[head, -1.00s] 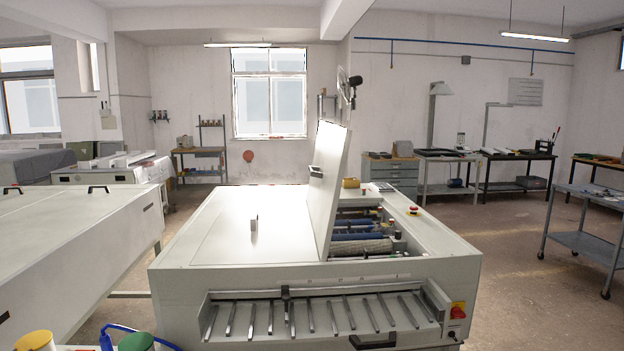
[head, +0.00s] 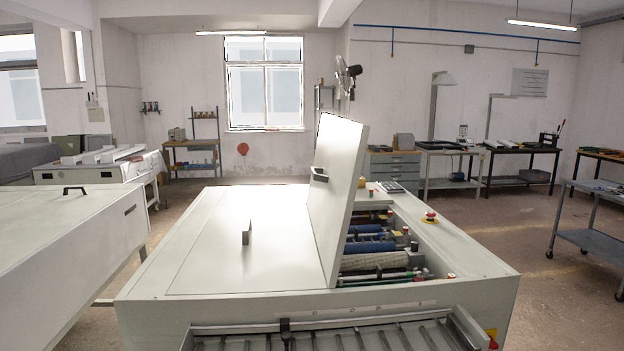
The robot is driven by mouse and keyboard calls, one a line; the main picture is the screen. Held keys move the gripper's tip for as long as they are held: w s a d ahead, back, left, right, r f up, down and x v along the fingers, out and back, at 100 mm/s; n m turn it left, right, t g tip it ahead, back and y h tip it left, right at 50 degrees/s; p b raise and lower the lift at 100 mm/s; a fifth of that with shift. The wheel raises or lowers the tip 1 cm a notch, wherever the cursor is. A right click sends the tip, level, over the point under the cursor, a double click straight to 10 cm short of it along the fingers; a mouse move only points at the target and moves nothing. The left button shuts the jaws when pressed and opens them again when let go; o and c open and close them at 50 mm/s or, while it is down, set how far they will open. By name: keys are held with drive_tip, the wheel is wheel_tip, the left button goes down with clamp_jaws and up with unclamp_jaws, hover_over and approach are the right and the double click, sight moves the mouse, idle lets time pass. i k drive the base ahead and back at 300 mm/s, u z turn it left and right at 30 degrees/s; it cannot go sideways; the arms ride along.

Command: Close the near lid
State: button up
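The plate processor (head: 400,302) stands right in front of me in the head view. Its raised lid (head: 345,190) stands open, steeply upright and leaning a little to the right, with a dark handle (head: 319,175) on its left face. To the right of it the opening shows blue and grey rollers (head: 372,247). The lid on the left (head: 205,245) lies flat and shut, with a small upright handle (head: 247,232) on it. My gripper is not in view.
A red emergency button (head: 430,217) sits on the machine's right top. A slatted tray (head: 350,338) is at its front. Another white machine (head: 70,235) stands close at left. Open floor lies at right, before a grey cart (head: 590,240).

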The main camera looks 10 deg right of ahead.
sight(335, 170)
drive_tip(key=z, duration=0.05)
drive_tip(key=i, duration=0.9)
drive_tip(key=z, duration=0.05)
drive_tip(key=k, duration=0.5)
drive_tip(key=u, duration=2.75)
